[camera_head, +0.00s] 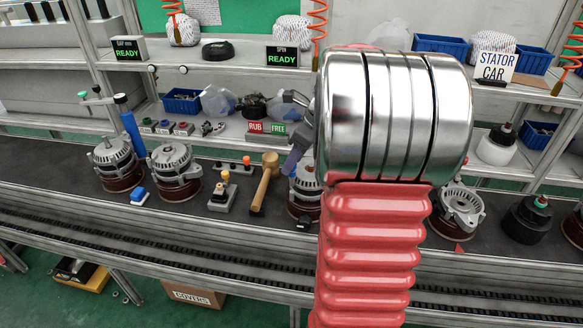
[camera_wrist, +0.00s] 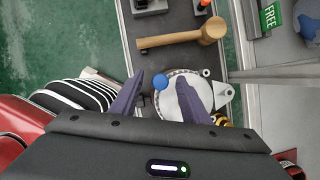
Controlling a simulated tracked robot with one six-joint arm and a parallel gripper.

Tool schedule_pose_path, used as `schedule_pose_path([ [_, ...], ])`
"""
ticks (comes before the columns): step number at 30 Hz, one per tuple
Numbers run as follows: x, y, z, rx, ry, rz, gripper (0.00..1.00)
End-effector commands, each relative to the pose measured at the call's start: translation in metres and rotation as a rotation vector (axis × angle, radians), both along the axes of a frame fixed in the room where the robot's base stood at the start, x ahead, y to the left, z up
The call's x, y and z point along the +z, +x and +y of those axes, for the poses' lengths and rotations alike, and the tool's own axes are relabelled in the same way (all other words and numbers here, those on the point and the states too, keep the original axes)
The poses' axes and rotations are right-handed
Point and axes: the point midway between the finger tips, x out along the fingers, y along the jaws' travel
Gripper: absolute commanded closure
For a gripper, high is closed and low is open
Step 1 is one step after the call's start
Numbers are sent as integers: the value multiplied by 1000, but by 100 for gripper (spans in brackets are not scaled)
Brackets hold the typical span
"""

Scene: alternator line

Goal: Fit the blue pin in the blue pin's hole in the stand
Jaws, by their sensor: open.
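In the wrist view a round blue head (camera_wrist: 160,81), which looks like the blue pin, shows between my fingertips, over or on a silver alternator (camera_wrist: 190,78). My gripper (camera_wrist: 162,79) is open, with one dark finger on either side of the blue head. I cannot tell whether a finger touches it. In the head view a purple finger (camera_head: 296,157) points down above an alternator (camera_head: 304,185), and my arm hides most of the gripper. A post with side arms and coloured knobs (camera_head: 120,98) at the left may be the stand; its holes are not clear.
A wooden mallet (camera_head: 264,183) lies left of the alternator. Further left are a yellow-knobbed block (camera_head: 223,190), a blue-topped block (camera_head: 138,193) and more alternators (camera_head: 173,168). Another alternator (camera_head: 461,206) and black parts (camera_head: 527,215) stand right. Shelves rise behind the belt.

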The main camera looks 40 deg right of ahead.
Motion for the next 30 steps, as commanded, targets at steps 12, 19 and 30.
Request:
schedule_pose_path([
  [12, -17, 6, 2, 0, 0, 0, 58],
  [19, -16, 6, 2, 0, 0, 0, 58],
  [30, -16, 6, 2, -1, -1, 0, 78],
])
